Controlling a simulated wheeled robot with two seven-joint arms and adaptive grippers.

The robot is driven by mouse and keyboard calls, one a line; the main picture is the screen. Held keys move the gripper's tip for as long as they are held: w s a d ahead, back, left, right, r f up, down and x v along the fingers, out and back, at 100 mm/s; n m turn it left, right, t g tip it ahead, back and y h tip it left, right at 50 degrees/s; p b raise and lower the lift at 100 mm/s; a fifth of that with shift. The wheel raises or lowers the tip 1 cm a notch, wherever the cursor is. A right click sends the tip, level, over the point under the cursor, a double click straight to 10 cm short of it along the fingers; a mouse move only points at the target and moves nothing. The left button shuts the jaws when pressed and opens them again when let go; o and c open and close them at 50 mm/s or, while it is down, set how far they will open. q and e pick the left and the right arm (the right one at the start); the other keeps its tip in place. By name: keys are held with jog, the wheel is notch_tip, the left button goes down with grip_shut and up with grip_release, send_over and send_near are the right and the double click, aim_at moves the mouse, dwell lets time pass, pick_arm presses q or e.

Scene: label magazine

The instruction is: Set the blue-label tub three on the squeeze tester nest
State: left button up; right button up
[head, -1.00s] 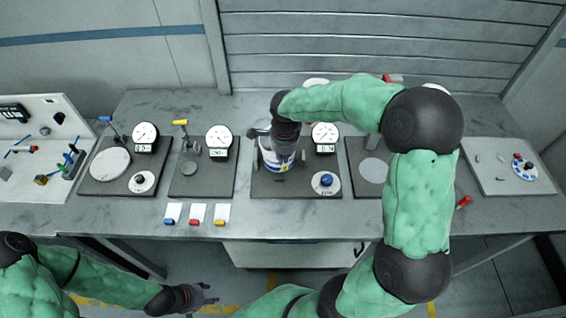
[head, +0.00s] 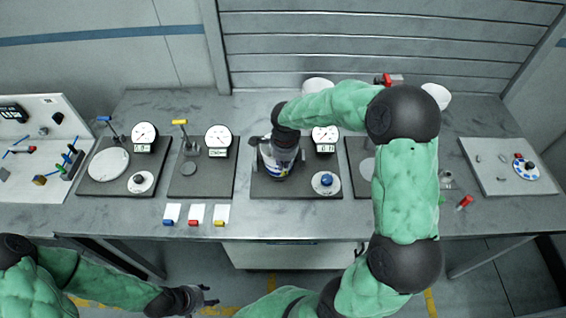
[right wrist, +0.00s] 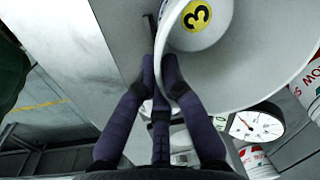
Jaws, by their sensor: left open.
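The blue-label tub (head: 279,168) is white with a blue band and stands on or just above the dark squeeze tester base (head: 262,192). My right gripper (right wrist: 160,66) is over it, with its fingertips close together at the tub's pale rim. In the right wrist view, a yellow disc marked 3 (right wrist: 197,16) shows on a rounded white part inside that rim. The nest is hidden under the tub, so I cannot tell whether the tub touches it. My left gripper (head: 212,296) is open and empty, low in front of the bench.
A dial gauge (head: 325,135) and a blue knob (head: 326,181) sit on the same base. Other testers (head: 189,168) stand to the left. Several label cards (head: 196,214) lie along the front edge. White tubs (head: 318,85) stand behind. My right arm crosses the bench's right side.

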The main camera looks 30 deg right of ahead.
jog(key=shift+o, duration=1)
jog(key=shift+r, duration=0.1)
jog(key=shift+r+p, duration=0.2)
jog(key=shift+p, duration=0.15)
notch_tip(320, 180, up, 12)
jog(key=s+p, duration=0.1)
jog(key=shift+s+a, duration=0.15)
jog(key=shift+f, duration=0.15)
